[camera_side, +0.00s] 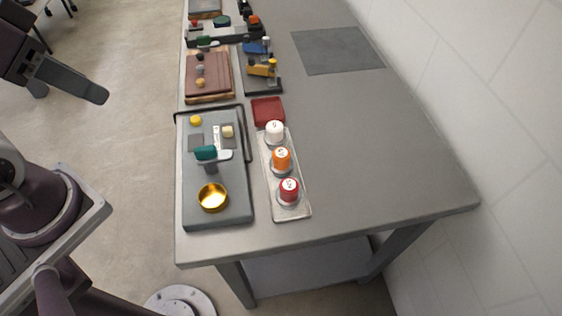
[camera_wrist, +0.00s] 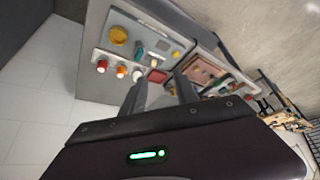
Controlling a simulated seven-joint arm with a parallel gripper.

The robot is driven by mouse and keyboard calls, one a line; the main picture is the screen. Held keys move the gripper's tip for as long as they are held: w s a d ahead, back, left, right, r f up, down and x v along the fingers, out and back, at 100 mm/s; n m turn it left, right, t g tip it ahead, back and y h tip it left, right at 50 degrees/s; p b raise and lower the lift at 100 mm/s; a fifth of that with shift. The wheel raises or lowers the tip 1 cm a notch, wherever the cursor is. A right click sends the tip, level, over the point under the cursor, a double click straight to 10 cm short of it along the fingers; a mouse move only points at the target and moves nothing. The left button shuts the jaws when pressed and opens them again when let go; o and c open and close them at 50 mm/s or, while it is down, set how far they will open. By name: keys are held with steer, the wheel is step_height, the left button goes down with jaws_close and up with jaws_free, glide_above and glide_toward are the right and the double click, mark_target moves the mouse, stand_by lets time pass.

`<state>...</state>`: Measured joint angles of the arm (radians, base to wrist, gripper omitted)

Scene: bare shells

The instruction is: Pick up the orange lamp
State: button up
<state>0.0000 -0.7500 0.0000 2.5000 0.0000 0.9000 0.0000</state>
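The orange lamp (camera_side: 281,158) is a small orange cap with a pale marked top. It stands in the middle of a light grey strip (camera_side: 266,181), between a white lamp (camera_side: 274,131) and a red lamp (camera_side: 289,190). The orange lamp also shows in the wrist view (camera_wrist: 121,71), left of my fingers. My gripper (camera_side: 70,92) hangs at the upper left, off the table's left side and apart from the lamp. In the wrist view its two fingers (camera_wrist: 160,95) stand apart with nothing between them.
A grey panel (camera_side: 232,205) with a gold cup (camera_side: 212,197), a teal-handled lever and a yellow knob lies left of the strip. A red square block (camera_side: 268,111) sits behind the strip. More panels stand farther back. The table's right part is mostly clear, beside a white wall.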

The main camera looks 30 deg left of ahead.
steer(key=shift+o, duration=0.2)
steer(key=shift+o, duration=0.6)
